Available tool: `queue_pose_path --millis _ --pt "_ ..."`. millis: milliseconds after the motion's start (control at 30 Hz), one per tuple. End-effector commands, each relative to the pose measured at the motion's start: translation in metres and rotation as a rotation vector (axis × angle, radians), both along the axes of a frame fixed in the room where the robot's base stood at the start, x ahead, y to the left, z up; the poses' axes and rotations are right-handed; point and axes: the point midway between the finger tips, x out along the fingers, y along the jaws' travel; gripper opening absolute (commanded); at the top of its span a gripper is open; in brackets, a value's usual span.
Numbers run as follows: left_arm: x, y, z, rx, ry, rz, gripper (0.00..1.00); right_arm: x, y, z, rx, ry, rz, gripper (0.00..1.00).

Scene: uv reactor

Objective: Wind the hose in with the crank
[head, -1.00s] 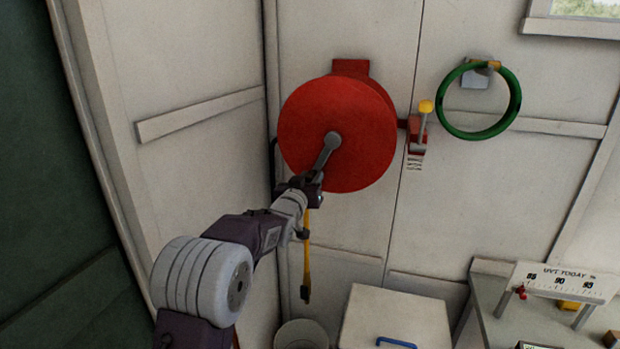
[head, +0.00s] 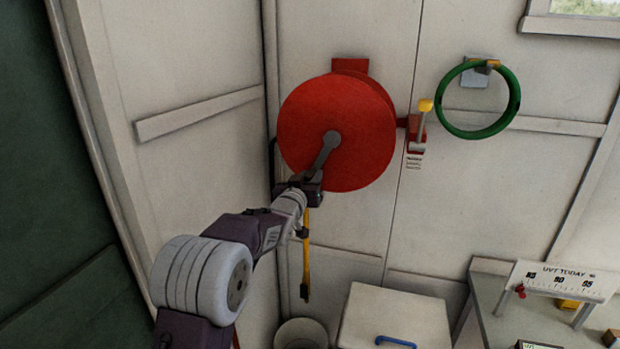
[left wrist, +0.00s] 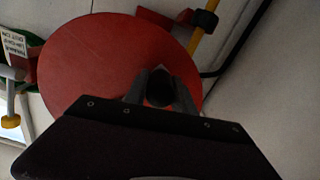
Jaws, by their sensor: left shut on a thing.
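The red hose reel (head: 345,120) is mounted on the wall in the corner. Its grey crank arm (head: 323,153) runs from the hub down and slightly left to my left gripper (head: 303,188). The gripper is shut on the crank's dark handle, which shows between the fingers in the left wrist view (left wrist: 160,88). A yellow hose (head: 306,250) hangs down below the reel, ending in a dark nozzle (head: 304,292). The reel also fills much of the left wrist view (left wrist: 110,65). My right gripper does not show.
A lever with a yellow knob (head: 425,105) sits right of the reel. A green ring (head: 440,108) hangs farther right.

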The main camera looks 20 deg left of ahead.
Motion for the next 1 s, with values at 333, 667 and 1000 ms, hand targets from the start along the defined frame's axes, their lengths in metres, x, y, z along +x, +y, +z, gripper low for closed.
queue_pose_path --millis 333,667,1000 --pt "0.0 0.0 0.0002 0.001 0.0 0.0 0.0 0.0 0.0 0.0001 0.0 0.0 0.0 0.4" --pt "0.0001 0.0015 0.0008 0.014 -0.001 0.0 0.0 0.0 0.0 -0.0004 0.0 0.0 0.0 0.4" --pt "0.0001 0.0063 0.0043 0.054 -0.005 0.002 0.0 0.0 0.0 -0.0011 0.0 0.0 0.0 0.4"
